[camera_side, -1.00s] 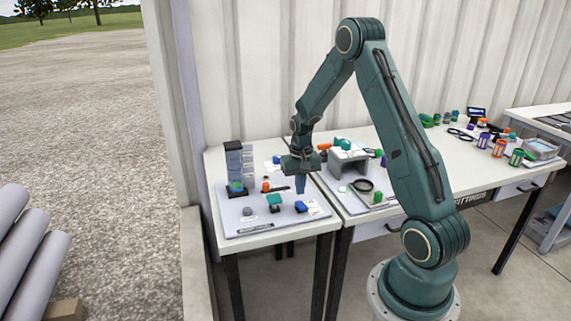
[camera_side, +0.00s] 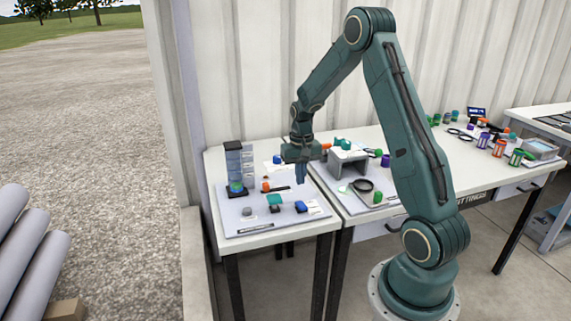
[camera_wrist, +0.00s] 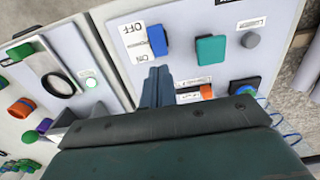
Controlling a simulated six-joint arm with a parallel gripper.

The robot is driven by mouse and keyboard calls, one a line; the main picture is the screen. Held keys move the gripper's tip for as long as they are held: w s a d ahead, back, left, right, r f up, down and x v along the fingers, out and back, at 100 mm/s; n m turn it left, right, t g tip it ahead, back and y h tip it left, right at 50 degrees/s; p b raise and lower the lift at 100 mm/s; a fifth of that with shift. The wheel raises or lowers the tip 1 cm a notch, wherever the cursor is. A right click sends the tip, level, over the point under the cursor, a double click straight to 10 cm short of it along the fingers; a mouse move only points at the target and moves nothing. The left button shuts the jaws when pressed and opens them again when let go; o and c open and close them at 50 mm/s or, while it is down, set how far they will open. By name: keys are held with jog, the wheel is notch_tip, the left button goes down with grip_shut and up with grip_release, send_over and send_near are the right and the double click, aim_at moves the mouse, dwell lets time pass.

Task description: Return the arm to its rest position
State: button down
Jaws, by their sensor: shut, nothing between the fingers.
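My gripper (camera_side: 301,173) is shut and empty, pointing down above the left table near the grey panel (camera_side: 240,222). In the wrist view its blue-grey fingers (camera_wrist: 157,86) are together, with the panel below them. The panel carries a blue block (camera_side: 301,206), a teal block (camera_side: 274,200) and a grey knob (camera_side: 247,211). In the wrist view the blue block (camera_wrist: 157,40), the teal block (camera_wrist: 211,50) and the grey knob (camera_wrist: 250,40) lie beyond the fingertips, apart from them.
A clear stacked column (camera_side: 239,165) stands at the panel's back left. A grey bridge-shaped stand (camera_side: 347,163) and a black ring (camera_side: 363,186) are to the right of my gripper. Several coloured fittings lie farther right on the long table (camera_side: 460,165).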

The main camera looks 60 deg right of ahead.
jog(key=s+a+r+n+t, duration=0.2)
jog(key=s+a+r+n, duration=0.15)
jog(key=a+r, duration=1.15)
jog(key=s+a+r+n+t, duration=0.1)
jog(key=s+a+r+n, duration=0.1)
jog(key=s+a, duration=0.3)
jog(key=s+a+r+n+t, duration=0.2)
jog(key=s+a, duration=0.4)
jog(key=s, duration=0.3)
notch_tip(320, 180, up, 2)
jog(key=shift+s+r+n+t, duration=0.1)
jog(key=shift+s+n+t, duration=0.25)
jog(key=shift+n, duration=0.4)
